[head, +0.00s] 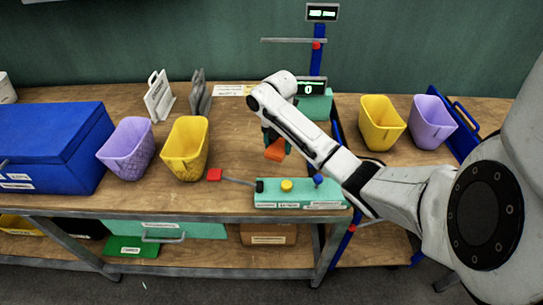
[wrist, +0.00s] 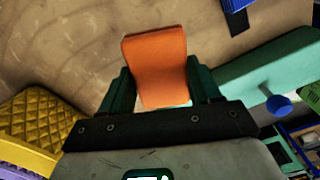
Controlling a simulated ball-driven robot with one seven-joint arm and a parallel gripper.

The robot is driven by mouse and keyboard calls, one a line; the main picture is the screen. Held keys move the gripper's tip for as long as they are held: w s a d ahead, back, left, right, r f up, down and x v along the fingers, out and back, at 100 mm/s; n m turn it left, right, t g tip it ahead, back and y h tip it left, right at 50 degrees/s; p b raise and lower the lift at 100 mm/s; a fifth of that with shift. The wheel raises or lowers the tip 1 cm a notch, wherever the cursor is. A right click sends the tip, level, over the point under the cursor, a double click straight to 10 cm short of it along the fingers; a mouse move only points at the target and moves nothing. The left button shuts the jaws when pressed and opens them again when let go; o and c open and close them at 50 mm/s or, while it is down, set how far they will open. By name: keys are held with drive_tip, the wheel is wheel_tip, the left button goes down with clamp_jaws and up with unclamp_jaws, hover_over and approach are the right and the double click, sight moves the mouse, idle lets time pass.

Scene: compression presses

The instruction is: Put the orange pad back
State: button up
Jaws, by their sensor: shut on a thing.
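The orange pad (head: 275,150) is a small block held in my gripper (head: 272,138) above the wooden table. In the wrist view the orange pad (wrist: 157,65) sits between the two green fingers of my gripper (wrist: 158,92), which are shut on its sides. My arm hides part of the table behind the pad. I cannot tell how high the pad is above the table.
A yellow bin (head: 185,150), a purple bin (head: 128,148) and a blue box (head: 50,148) stand left. Behind my arm is a press (head: 318,102).

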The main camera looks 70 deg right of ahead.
sight(272, 147)
drive_tip(key=w+f, duration=0.1)
drive_tip(key=w+d+f, duration=0.1)
drive_tip(key=f, duration=0.1)
drive_tip(key=shift+w+d+f, duration=0.15)
drive_tip(key=shift+w+f, duration=0.15)
drive_tip(key=shift+w, duration=0.05)
drive_tip(key=shift+f, duration=1.6)
drive_tip(key=shift+f, duration=0.15)
drive_tip(key=o, duration=1.1)
wheel_tip(272, 147, up, 12)
drive_tip(key=shift+r+b, duration=0.2)
drive_tip(key=shift+b, duration=0.1)
